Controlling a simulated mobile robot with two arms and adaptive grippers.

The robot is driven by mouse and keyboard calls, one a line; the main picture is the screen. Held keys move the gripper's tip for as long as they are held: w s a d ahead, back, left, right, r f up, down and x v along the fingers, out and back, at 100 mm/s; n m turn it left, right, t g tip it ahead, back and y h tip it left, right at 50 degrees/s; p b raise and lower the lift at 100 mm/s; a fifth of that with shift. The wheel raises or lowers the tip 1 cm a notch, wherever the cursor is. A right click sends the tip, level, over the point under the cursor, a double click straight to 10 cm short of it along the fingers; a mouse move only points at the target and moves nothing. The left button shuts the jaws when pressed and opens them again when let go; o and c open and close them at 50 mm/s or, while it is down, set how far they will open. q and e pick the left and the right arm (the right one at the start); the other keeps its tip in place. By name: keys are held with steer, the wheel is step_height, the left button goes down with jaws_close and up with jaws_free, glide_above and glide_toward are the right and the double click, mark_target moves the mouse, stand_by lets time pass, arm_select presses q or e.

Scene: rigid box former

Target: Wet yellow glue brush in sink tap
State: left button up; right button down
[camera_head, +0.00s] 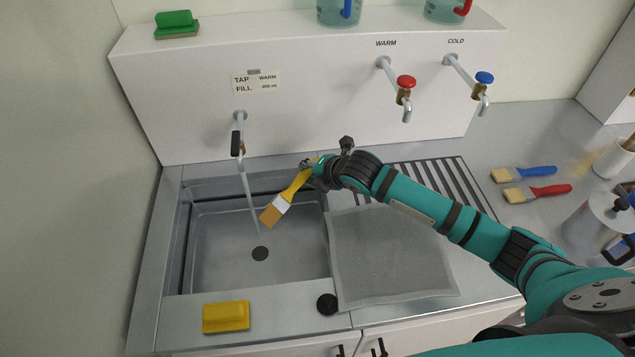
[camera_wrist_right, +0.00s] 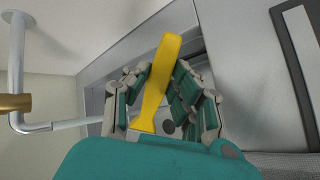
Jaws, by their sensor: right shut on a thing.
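The yellow glue brush (camera_head: 287,199) has a yellow handle, a white band and tan bristles. My right gripper (camera_head: 313,168) is shut on its handle and holds it tilted over the sink basin, bristles down and to the left. The handle also shows between the fingers in the right wrist view (camera_wrist_right: 160,80). The sink tap (camera_head: 239,145) comes out of the white back panel, and a thin stream (camera_head: 248,195) falls from it into the sink (camera_head: 210,250). The bristles are right of the stream, apparently close; I cannot tell if they touch. My left gripper is not in view.
A yellow sponge (camera_head: 226,317) and a black plug (camera_head: 327,303) lie on the sink's front edge. Warm (camera_head: 405,90) and cold (camera_head: 483,88) taps stick out at right. Blue (camera_head: 525,174) and red (camera_head: 537,193) brushes lie on the right counter.

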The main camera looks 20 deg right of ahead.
steer(key=w, duration=0.1)
steer(key=b, duration=0.1)
steer(key=w+a+b, duration=0.1)
steer(key=shift+w+f, duration=0.3)
steer(key=shift+f, duration=0.1)
steer(key=shift+w+a+f+b, duration=0.15)
steer(key=shift+w+a+b, duration=0.15)
steer(key=shift+w, duration=0.65)
steer(key=shift+w+a+f+b, duration=0.15)
steer(key=shift+w+a, duration=0.2)
steer(key=shift+w, duration=0.55)
steer(key=shift+d+r, duration=0.1)
steer(key=shift+d, duration=0.1)
steer(key=shift+w+d, duration=0.2)
steer(key=shift+d, duration=0.25)
steer(key=shift+a+p, duration=0.2)
steer(key=shift+p, duration=0.2)
steer(key=shift+s+a, duration=0.25)
steer(key=shift+a, duration=0.2)
